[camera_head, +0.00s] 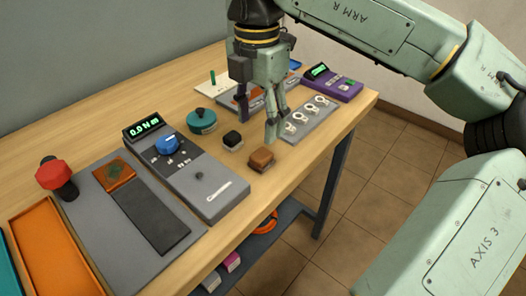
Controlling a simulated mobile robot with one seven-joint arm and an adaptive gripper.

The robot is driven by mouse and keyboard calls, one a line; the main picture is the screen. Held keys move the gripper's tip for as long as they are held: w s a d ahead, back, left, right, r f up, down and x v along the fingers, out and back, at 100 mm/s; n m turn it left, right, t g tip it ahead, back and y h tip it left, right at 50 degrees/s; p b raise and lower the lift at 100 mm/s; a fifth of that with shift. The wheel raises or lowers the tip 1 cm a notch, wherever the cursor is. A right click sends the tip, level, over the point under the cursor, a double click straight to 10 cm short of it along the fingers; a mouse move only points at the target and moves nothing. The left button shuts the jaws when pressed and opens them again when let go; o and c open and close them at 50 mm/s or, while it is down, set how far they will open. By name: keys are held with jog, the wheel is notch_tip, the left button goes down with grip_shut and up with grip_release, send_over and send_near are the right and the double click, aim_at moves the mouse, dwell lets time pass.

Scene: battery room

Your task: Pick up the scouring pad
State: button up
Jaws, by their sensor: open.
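No thing is clearly marked as the scouring pad. A small brown block (261,159) lies near the table's front edge, and a small black block with a pale lower part (232,141) lies just left of and behind it. Which of these is the pad, I cannot tell for sure. My gripper (258,119) points down above the table, fingers apart and empty. It is behind and above the two blocks, touching neither as far as I can see. Its fingers partly hide the trays behind.
A grey meter with a blue knob (166,144) stands left of the blocks. A teal round case (202,120) is behind them. A grey tray of rings (310,119) lies to the right, a purple device (331,84) beyond. A grey board with a copper-coloured plate (115,173) lies left.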

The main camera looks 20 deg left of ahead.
aim_at(261, 154)
jog(key=shift+d+f+p, duration=0.2)
jog(key=shift+f+p, duration=0.7)
jog(key=shift+f, duration=3.05)
jog(key=c, duration=1.1)
